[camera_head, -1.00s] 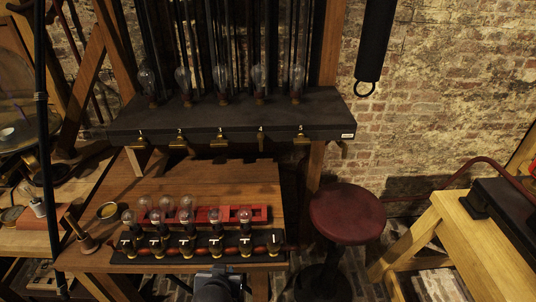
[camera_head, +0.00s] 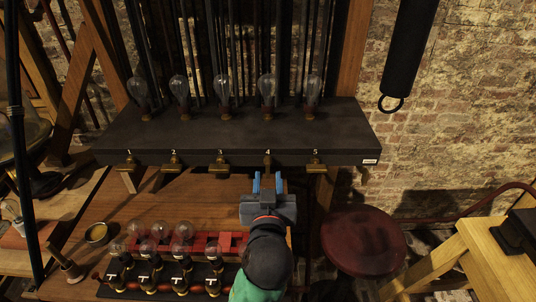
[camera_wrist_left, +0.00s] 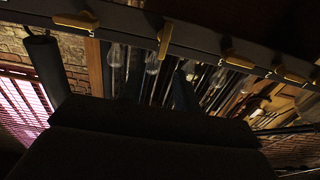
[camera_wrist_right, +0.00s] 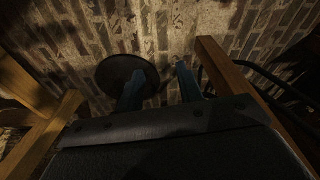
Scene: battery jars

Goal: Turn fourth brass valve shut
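The black shelf (camera_head: 230,140) carries a row of brass valves numbered 1 to 5 on its front edge. The fourth valve (camera_head: 268,160) looks narrow, its handle turned across the others; in the left wrist view it (camera_wrist_left: 165,38) also lies differently from its neighbours. The fifth valve (camera_head: 316,160) and third valve (camera_head: 220,161) flank it. My left gripper (camera_head: 268,182) is open just below and in front of the fourth valve, its blue fingers apart; I cannot tell if they touch it. My right gripper (camera_wrist_right: 158,85) is open and empty, outside the head view.
Glass bulbs (camera_head: 268,88) stand on the shelf above the valves. A lower bench holds a red rack (camera_head: 232,242) with bulbs, partly behind my left arm. A red stool (camera_head: 363,242) stands right; a black cylinder (camera_head: 409,45) hangs by the brick wall.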

